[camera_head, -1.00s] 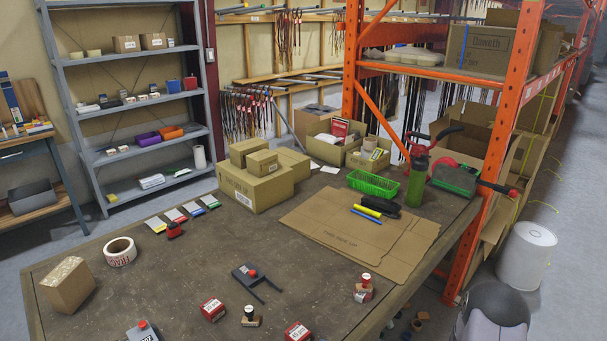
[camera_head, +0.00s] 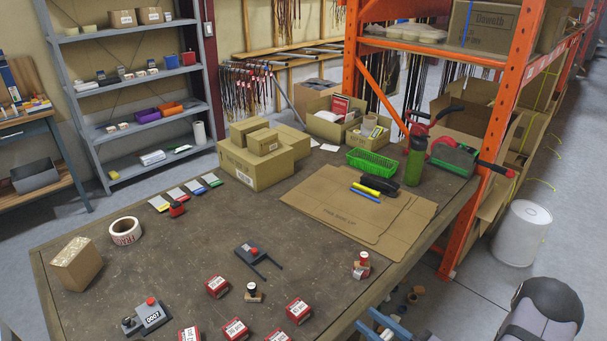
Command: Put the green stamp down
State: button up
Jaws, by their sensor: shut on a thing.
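I cannot make out a green stamp in this view. A row of flat pieces with coloured ends lies on the table (camera_head: 200,245); the one at the right end is green (camera_head: 213,182). A small red object (camera_head: 177,209) sits at the front of that row. Stamps with round knobs stand nearer: one (camera_head: 253,293) at front centre, another (camera_head: 361,266) near the right edge. My gripper is out of the picture. Only a dark and grey arm part of mine shows at the lower right, so what the gripper holds is hidden.
Red boxes (camera_head: 299,310) and a grey numbered device (camera_head: 151,313) are at the front. A black device (camera_head: 252,252) lies mid-table. A tape roll (camera_head: 125,231) and carton (camera_head: 76,263) stand left. Flat cardboard (camera_head: 335,210), a green basket (camera_head: 373,162) and stacked boxes (camera_head: 255,168) are behind.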

jog(key=s+a+f+m+t+h, duration=0.1)
jog(key=s+f+m+t+h, duration=0.1)
jog(key=h, duration=0.1)
jog(key=shift+a+m+t, duration=0.3)
jog(key=shift+a+m, duration=0.05)
jog(key=shift+m, duration=0.05)
dwell(0.7)
